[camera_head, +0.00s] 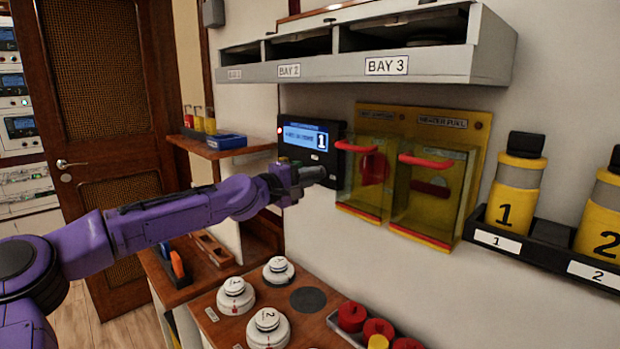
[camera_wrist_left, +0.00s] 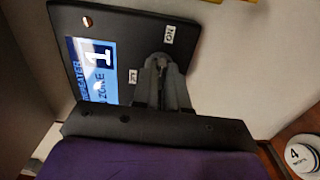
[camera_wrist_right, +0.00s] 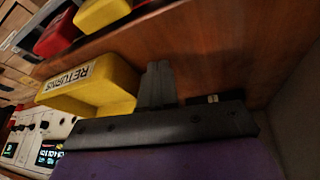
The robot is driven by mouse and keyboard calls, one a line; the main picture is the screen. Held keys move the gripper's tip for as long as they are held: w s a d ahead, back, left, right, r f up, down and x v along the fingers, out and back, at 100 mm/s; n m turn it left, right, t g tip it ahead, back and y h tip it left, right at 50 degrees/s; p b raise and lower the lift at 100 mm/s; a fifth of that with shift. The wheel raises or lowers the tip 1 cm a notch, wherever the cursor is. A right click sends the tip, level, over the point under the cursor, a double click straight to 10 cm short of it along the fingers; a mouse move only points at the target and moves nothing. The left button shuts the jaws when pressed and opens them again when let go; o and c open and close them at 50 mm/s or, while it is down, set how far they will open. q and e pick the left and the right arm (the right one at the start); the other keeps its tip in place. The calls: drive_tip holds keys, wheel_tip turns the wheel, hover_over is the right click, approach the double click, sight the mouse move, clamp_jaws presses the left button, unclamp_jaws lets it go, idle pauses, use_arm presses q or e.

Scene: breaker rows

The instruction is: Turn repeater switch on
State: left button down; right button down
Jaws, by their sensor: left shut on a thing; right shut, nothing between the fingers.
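The repeater panel (camera_head: 305,127) is a dark box on the wall with a blue screen showing a large 1. It fills the upper left of the left wrist view (camera_wrist_left: 75,20), where an ON label (camera_wrist_left: 168,35) and a second, partly hidden label (camera_wrist_left: 133,76) show. My left gripper (camera_head: 316,174) is at the panel's lower part, shut on the repeater switch between the two labels. The fingers (camera_wrist_left: 160,68) hide most of the switch, so its position is unclear. My right gripper (camera_wrist_right: 157,75) is shut and empty, beside a yellow RETURNS bin (camera_wrist_right: 62,92); it is not in the head view.
Clear yellow-backed covers with red handles (camera_head: 428,190) hang just right of the panel. A grey BAY shelf (camera_head: 440,66) juts out above. A small wooden shelf (camera_head: 230,150) is at left. White numbered detectors (camera_head: 268,328) stand on the bench below. Yellow numbered bottles (camera_head: 515,190) stand at right.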

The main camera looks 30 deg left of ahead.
use_arm(q)
drive_tip(key=shift+f, duration=0.1)
drive_tip(key=c, duration=1.2)
unclamp_jaws()
drive_tip(key=shift+o, duration=0.2)
drive_tip(key=shift+s, duration=0.1)
